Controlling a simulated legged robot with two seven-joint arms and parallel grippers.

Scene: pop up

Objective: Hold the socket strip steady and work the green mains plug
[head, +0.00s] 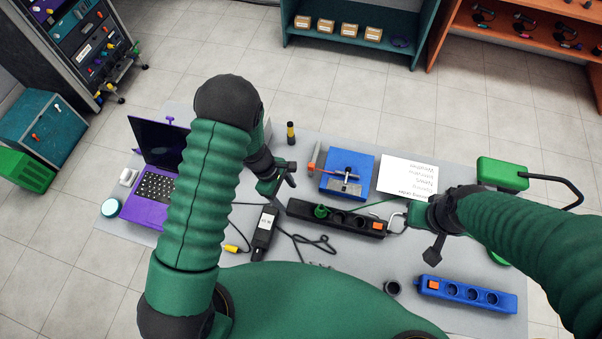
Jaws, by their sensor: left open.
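The black socket strip (345,222) lies on the grey table with an orange switch near its right end. The green mains plug (321,211) stands at the strip's left end; whether it is fully seated cannot be told. My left gripper (290,175) is open and empty, above and left of the plug, apart from it. My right gripper (394,222) is at the strip's right end, its grey fingers beside or around that end; its grip is unclear.
A blue socket strip (466,294) lies at the front right. A blue block with a vise (347,175) and a white sheet (408,176) are behind the black strip. A black adapter (265,232) with cables and a purple laptop (155,187) are to the left.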

